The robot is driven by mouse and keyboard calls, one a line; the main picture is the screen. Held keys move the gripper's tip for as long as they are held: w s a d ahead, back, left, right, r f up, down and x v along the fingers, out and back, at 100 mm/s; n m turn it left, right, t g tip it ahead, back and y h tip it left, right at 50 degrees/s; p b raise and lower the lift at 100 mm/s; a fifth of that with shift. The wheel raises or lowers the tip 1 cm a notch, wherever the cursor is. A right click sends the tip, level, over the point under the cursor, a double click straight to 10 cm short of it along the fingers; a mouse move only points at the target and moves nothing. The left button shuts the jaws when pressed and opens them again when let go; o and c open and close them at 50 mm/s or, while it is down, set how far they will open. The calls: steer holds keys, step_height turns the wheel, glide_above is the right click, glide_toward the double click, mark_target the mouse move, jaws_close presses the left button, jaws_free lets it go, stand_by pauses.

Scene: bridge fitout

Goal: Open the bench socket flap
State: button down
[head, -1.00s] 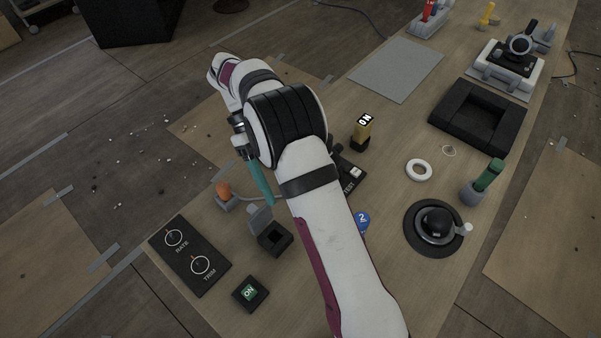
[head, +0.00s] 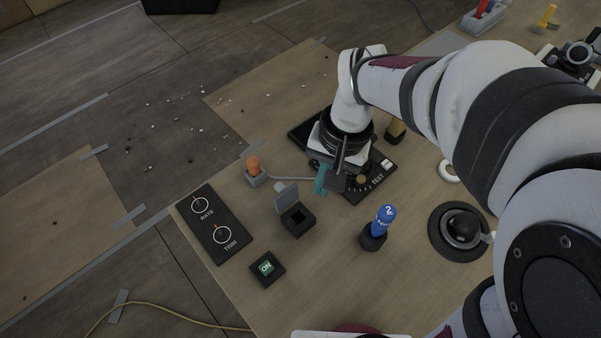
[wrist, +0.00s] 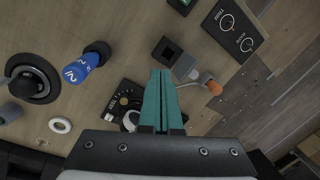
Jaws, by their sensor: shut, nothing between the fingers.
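The bench socket is a small black box (head: 297,222) with a dark square opening, left of centre on the bench in the head view. Its grey flap (head: 287,197) stands raised at the far edge, leaving the opening uncovered. The socket also shows in the wrist view (wrist: 166,50), with the flap (wrist: 185,66) beside it. My gripper (head: 321,182) is shut and empty, its teal fingers to the right of the flap and apart from it in the head view. In the wrist view the fingertips (wrist: 160,73) appear close below the socket.
An orange-knobbed lever (head: 253,166) with a grey rod lies behind the flap. A RATE/TRIM dial panel (head: 213,222), an ON button (head: 267,268) and a blue-handled part (head: 382,222) surround the socket. The black TEST panel (head: 372,180) is beneath my gripper. Bare bench lies in front.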

mark_target(282, 186)
steer(key=a+f+m+t, duration=0.1)
steer(key=f+m, duration=0.1)
steer(key=f, duration=0.1)
steer(key=a+f+m+t, duration=0.1)
steer(key=f+m, duration=0.1)
steer(key=f, duration=0.1)
steer(key=w+a+f+m+t+y, duration=0.1)
steer(key=f+m, duration=0.1)
steer(key=f, duration=0.1)
steer(key=shift+f, duration=0.25)
steer(key=shift+w+a, duration=1.25)
steer(key=shift+w, duration=0.15)
steer(key=shift+w+a, duration=0.1)
steer(key=shift+w+a+r, duration=0.1)
steer(key=shift+w+a, duration=0.75)
